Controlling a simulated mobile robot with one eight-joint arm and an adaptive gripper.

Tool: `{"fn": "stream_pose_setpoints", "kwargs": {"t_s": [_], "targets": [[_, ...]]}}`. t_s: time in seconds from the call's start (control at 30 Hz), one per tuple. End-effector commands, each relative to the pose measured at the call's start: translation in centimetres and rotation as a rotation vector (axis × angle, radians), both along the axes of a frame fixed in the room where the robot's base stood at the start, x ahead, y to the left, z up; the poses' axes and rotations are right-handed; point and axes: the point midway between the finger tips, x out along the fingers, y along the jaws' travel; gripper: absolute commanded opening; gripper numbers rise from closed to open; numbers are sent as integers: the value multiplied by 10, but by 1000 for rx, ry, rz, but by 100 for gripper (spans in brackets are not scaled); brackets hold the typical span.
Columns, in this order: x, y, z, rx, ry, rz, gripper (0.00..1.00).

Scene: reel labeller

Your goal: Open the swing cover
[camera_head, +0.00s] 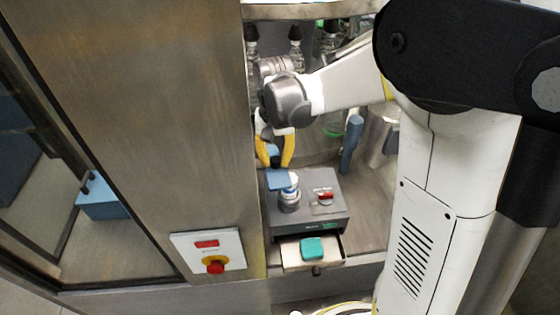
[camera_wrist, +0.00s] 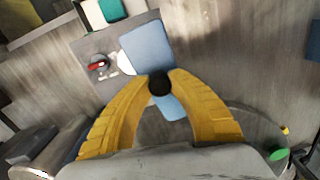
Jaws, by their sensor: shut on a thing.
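A flat blue plate, which looks like the swing cover (camera_wrist: 147,47), lies over part of a grey box (camera_head: 311,220). It also shows in the head view (camera_head: 279,180), above a small round fitting (camera_head: 289,200). My gripper (camera_head: 274,163) comes down from above with its yellow fingers on either side of a black knob (camera_wrist: 159,84). In the wrist view, my gripper (camera_wrist: 160,82) is shut on this knob at the plate's near edge. More blue surface shows below the knob between the fingers. What lies under the plate is mostly hidden.
A red switch (camera_head: 325,197) sits on the box top. An open drawer at its front holds a teal block (camera_head: 312,248). A steel panel with a red stop button (camera_head: 215,267) stands left. A blue post (camera_head: 351,145) and metal cylinders stand behind, right of my gripper.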

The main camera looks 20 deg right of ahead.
Motion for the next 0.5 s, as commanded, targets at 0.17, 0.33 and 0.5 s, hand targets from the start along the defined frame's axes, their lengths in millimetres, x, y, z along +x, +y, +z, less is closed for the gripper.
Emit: {"fn": "stream_pose_setpoints", "kwargs": {"t_s": [0.17, 0.33, 0.5], "targets": [[3, 11, -2, 1, -1, -165, 0], [6, 21, -2, 1, -1, -325, 0], [11, 29, -2, 1, -1, -471, 0]]}}
